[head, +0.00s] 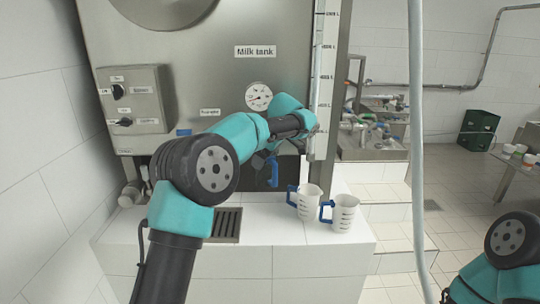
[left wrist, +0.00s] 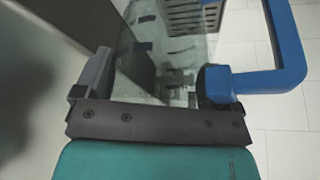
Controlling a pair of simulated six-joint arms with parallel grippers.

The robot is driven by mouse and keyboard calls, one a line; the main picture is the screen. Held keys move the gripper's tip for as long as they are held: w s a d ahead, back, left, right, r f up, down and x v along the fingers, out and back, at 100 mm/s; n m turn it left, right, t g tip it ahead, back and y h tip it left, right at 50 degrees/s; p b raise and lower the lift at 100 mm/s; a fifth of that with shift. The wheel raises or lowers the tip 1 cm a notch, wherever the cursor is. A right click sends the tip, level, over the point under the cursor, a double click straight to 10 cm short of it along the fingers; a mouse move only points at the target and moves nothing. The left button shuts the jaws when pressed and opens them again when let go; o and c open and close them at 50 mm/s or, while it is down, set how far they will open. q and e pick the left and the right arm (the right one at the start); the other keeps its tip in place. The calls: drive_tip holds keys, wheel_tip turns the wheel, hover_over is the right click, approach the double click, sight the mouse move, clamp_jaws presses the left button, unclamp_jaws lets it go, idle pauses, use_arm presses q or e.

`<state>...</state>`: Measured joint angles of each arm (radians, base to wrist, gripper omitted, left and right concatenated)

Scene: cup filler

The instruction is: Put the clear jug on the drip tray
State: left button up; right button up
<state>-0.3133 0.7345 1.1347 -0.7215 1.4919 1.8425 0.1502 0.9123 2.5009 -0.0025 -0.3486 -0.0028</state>
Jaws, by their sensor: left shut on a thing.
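The clear jug (left wrist: 165,50) is transparent with dark markings and a blue handle (left wrist: 286,50). My left gripper (left wrist: 150,90) is shut on it, with the jug between the fingers and the handle to the right in the left wrist view. In the head view the jug's blue handle (head: 273,171) shows below my left wrist; most of the jug is hidden or hard to make out there. The drip tray (head: 234,226) is a dark slotted grille set in the white tiled counter, partly covered by my left arm. The jug is above the counter, behind and right of the tray.
Two white jugs with blue handles, one (head: 309,203) beside the other (head: 345,214), stand on the counter (head: 258,262) to the right. The steel milk tank (head: 215,75) is behind. A pale vertical pipe (head: 416,130) stands right. Only part of my right arm shows, lower right.

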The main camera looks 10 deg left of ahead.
use_arm(q)
drive_tip(key=s+d+f+m+t+h, duration=0.1)
drive_tip(key=s+d+f+m, duration=0.15)
drive_tip(key=d, duration=0.75)
drive_tip(key=s+d+f+m+t, duration=0.15)
drive_tip(key=d+m, duration=0.25)
drive_tip(key=d, duration=0.6)
drive_tip(key=s+d+f+m+t+h, duration=0.1)
drive_tip(key=s+d+f+m, duration=0.15)
drive_tip(key=d, duration=0.75)
drive_tip(key=s+a+f+m, duration=0.1)
drive_tip(key=s+a+f, duration=0.2)
drive_tip(key=a+f, duration=0.4)
drive_tip(key=s+a+f+m+h, duration=0.1)
drive_tip(key=s+a+f, duration=0.3)
drive_tip(key=a+f, duration=0.4)
drive_tip(key=shift+s+a+f+m, duration=0.25)
drive_tip(key=shift+f+m, duration=0.25)
drive_tip(key=shift+m, duration=0.3)
drive_tip(key=shift+d+r, duration=0.1)
drive_tip(key=w+d+r+n, duration=0.1)
drive_tip(key=w+d+r, duration=0.2)
drive_tip(key=d+r, duration=0.3)
drive_tip(key=w+d+r+n+y, duration=0.1)
drive_tip(key=w+d+r+n, duration=0.1)
drive_tip(key=w+d+r, duration=0.2)
drive_tip(key=shift+d+r+g, duration=0.35)
drive_tip(key=shift+d+r, duration=1.35)
drive_tip(key=shift+r, duration=0.45)
drive_tip(key=shift+a, duration=0.1)
